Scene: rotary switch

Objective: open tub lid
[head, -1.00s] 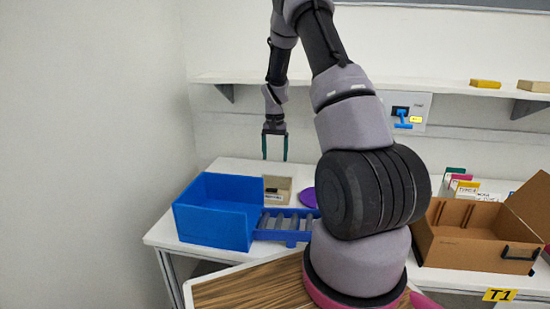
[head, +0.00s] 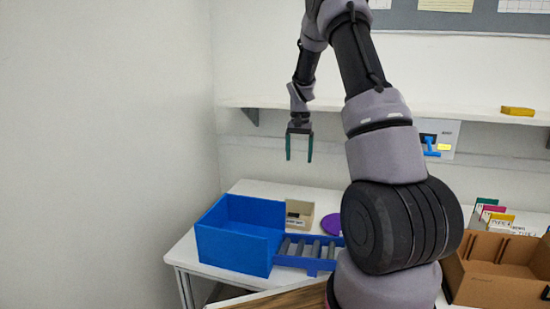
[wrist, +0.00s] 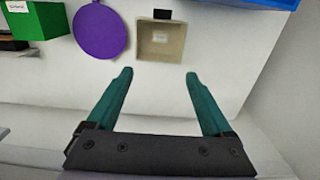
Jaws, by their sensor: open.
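A round purple lid-like disc (head: 331,224) lies on the white table, partly hidden by my arm in the head view. In the wrist view the whole disc (wrist: 101,32) shows at the upper left, with a small tab at its top edge. Whether a tub is under it I cannot tell. My gripper (head: 299,158) hangs pointing down, well above the table and behind the blue bin. In the wrist view my gripper (wrist: 159,74) is open with nothing between its fingers; the disc is beyond and left of them.
A beige box (head: 299,213) stands left of the disc, behind a blue roller rack (head: 309,263). A blue bin (head: 235,248) is at the table's left. A cardboard box (head: 500,287) is at the right. A wall shelf (head: 275,103) runs behind my gripper. A green box (wrist: 38,20) shows in the wrist view.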

